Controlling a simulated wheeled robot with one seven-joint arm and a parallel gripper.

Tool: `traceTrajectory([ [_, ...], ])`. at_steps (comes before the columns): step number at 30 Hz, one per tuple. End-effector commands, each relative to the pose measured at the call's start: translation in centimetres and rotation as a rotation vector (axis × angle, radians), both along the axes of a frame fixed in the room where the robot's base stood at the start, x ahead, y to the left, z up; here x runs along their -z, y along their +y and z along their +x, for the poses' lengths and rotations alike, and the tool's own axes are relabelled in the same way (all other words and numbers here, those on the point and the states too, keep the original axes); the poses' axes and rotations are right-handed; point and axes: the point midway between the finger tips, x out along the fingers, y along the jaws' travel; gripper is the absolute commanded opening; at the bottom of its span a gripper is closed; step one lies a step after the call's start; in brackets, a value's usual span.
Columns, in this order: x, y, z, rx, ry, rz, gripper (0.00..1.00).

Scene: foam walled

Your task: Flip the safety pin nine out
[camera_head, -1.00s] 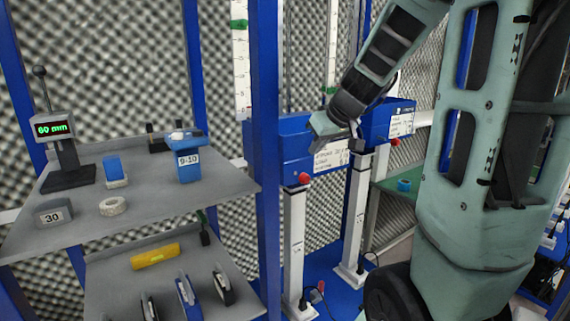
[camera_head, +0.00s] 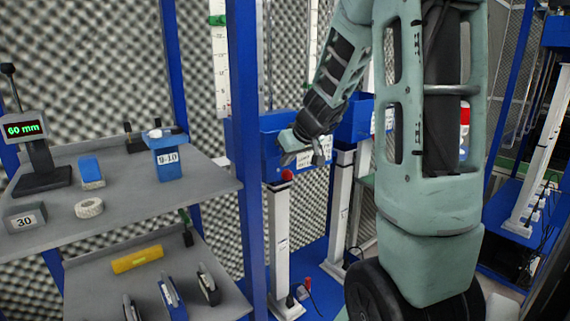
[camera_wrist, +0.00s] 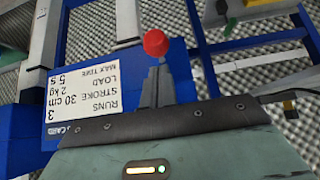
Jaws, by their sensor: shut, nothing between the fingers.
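I cannot make out a number nine on any pin. A red round knob (camera_head: 287,175) sits on top of a white post (camera_head: 282,230), under the front of a blue box (camera_head: 272,150). The knob also shows in the wrist view (camera_wrist: 155,42), just beyond my fingertips. My gripper (camera_head: 287,157) is shut and empty, in front of the blue box and just above the knob in the head view. Its closed fingers show in the wrist view (camera_wrist: 158,80); whether they touch the knob is unclear. A white card (camera_wrist: 115,100) on the box reads runs 3, stroke 30 cm, load 2 kg.
At left, a grey shelf (camera_head: 130,200) holds a blue block labelled 9-10 (camera_head: 167,160), a tape roll (camera_head: 89,208), a block marked 30 (camera_head: 25,219) and a 60 mm display (camera_head: 22,129). A blue upright (camera_head: 245,130) stands between shelf and post. A second post (camera_head: 340,200) stands behind.

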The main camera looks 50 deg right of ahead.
Motion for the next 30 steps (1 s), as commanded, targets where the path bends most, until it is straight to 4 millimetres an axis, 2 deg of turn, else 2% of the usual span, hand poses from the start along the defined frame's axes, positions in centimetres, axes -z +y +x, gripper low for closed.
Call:
traceTrajectory([
  [6,1.4,-0.3,1.0,0.001,0.000,0.000,0.00],
  [17,1.4,-0.3,1.0,0.001,-0.001,-0.001,0.00],
  [25,1.7,0.4,-1.7,0.000,-0.002,-0.003,0.00],
  [30,1.5,0.6,-2.5,0.001,0.002,0.000,0.00],
])
